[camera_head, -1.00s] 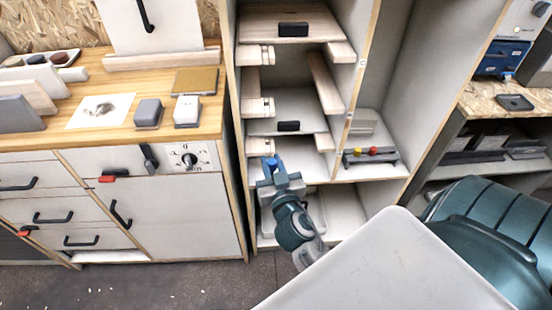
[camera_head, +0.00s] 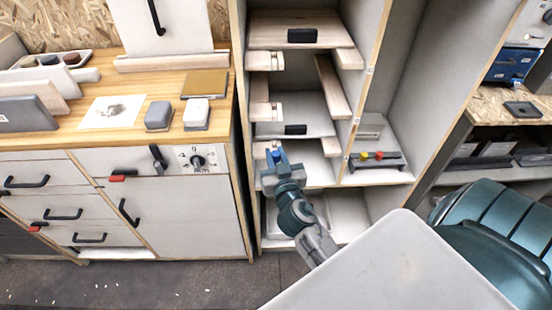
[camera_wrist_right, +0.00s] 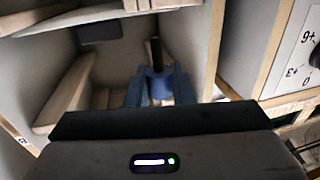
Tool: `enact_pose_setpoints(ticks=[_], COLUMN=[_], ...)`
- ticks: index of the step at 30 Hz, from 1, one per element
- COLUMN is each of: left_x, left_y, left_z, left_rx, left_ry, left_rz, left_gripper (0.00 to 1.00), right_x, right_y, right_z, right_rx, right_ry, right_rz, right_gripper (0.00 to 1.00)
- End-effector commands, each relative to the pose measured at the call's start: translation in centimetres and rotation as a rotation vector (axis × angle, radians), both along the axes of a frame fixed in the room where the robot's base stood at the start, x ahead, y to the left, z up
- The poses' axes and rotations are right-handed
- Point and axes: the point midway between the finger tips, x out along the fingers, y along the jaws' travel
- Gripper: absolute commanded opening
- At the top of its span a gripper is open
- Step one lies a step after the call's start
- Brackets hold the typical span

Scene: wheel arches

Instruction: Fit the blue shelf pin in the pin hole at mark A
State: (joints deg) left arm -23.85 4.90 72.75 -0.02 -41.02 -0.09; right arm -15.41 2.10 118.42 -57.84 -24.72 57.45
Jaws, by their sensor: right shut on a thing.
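The blue shelf pin (camera_head: 276,154) is between the fingers of my right gripper (camera_head: 273,164), which is shut on it. In the right wrist view the blue pin (camera_wrist_right: 159,84) sits between the fingertips, and a dark narrow shaft stands up from it. The gripper is at the front of the lower left bay of the tall cabinet (camera_head: 240,120), near its left side. Small marks show on the cabinet's upright divider (camera_head: 362,95), but I cannot read them. I cannot make out mark A or its pin hole. My left gripper is not in view.
Drawer boxes with black handles (camera_head: 302,36) and wooden runners (camera_head: 333,86) fill the bay above the gripper. A grey rack with red and yellow knobs (camera_head: 378,161) stands in the right bay. A wooden-topped counter (camera_head: 165,85) adjoins on the left.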

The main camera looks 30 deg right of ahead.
Motion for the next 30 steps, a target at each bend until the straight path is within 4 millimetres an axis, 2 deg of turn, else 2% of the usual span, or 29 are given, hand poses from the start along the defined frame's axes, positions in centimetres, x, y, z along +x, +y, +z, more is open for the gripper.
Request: enact_pose_setpoints(ticks=[6,15,30], left_x=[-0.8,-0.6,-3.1], left_y=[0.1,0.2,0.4], left_z=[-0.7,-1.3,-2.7], left_rx=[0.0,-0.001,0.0], left_ry=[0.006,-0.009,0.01], left_rz=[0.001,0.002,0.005], left_gripper=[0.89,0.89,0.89], right_x=[1.0,2.3,4.4], right_y=[-0.6,-1.4,-2.7], right_z=[0.1,0.1,0.1], right_rx=[-0.001,0.0,-0.001], right_ry=[0.0,0.0,0.0], right_rz=[-0.001,-0.001,0.0], right_gripper=[0.0,0.0,0.0])
